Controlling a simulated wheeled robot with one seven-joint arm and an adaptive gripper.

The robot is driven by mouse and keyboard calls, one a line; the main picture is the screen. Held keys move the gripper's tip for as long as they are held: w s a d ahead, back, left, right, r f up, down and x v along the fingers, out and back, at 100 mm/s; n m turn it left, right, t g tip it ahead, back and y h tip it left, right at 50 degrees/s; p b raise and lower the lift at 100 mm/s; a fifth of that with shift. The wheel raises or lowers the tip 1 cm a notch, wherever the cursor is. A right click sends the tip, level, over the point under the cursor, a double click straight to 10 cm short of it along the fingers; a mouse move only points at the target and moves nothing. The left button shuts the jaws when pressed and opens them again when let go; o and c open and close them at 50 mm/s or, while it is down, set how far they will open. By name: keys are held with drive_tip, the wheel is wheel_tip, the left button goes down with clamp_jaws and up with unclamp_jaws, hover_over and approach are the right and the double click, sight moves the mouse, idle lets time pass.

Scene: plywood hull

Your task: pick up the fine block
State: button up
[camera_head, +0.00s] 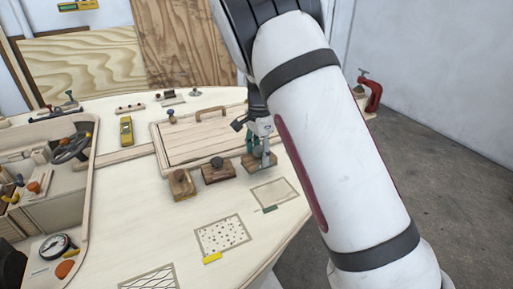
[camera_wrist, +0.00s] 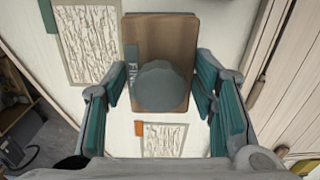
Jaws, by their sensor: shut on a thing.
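The fine block is a brown wooden block with a round grey knob. In the wrist view the block (camera_wrist: 160,36) fills the upper middle, with partly hidden lettering on a grey strip beside the knob. In the head view the block (camera_head: 262,164) is the rightmost of three, partly covered by my gripper. My gripper (camera_head: 258,146) comes down over it from above. I cannot tell whether the block's underside touches the deck.
Two similar knobbed blocks, a middle one (camera_head: 217,171) and a left one (camera_head: 180,184), stand to the left. Outlined patches, one plain (camera_head: 273,192) and one dotted (camera_head: 222,235), lie in front. A wooden hatch (camera_head: 197,142) is behind. The deck edge runs along the right.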

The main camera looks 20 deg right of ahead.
drive_tip(key=s, duration=0.7)
drive_tip(key=s+r+p, duration=0.1)
drive_tip(key=s, duration=0.3)
drive_tip(key=shift+s+a, duration=0.15)
drive_tip(key=shift+a, duration=0.25)
drive_tip(key=o, duration=0.5)
drive_tip(key=shift+c, duration=1.1)
drive_tip(key=shift+r+p, duration=0.1)
drive_tip(key=shift+p, duration=0.2)
